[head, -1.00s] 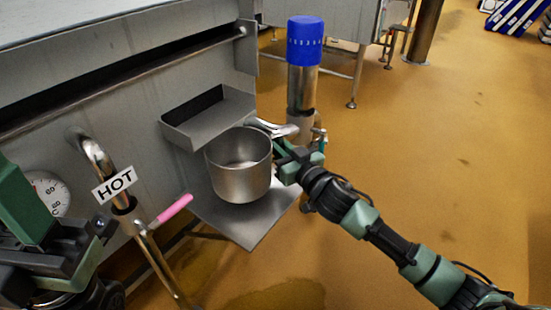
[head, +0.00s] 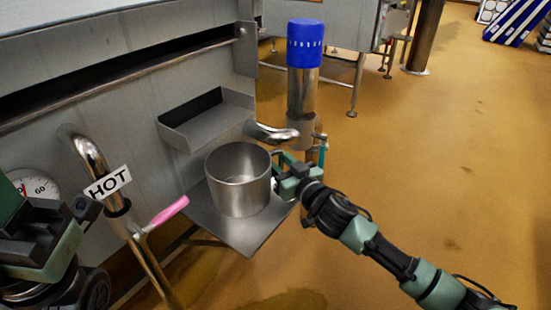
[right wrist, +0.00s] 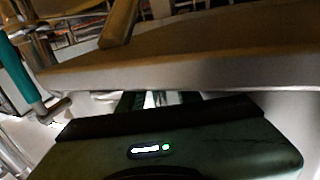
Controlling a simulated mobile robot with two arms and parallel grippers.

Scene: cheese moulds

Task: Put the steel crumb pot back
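The steel crumb pot (head: 238,190) is upright and looks empty inside. It is over the flat steel shelf (head: 246,236) below the sloped tray; I cannot tell if its base touches the shelf. My right gripper (head: 281,178) is at the pot's right side and appears shut on it. In the right wrist view a broad grey metal edge (right wrist: 190,78), apparently the pot's, lies close in front of the gripper, and the fingertips are mostly hidden. My left gripper (head: 82,215) is at the lower left, apart from the pot; its jaws are unclear.
A small steel tray (head: 205,125) is fixed to the vat wall above the shelf. A blue-capped steel post (head: 304,85) and a curved spout (head: 270,132) stand behind the pot. A HOT-labelled pipe (head: 92,155) with a pink handle (head: 167,211) is to the left. Floor on the right is open.

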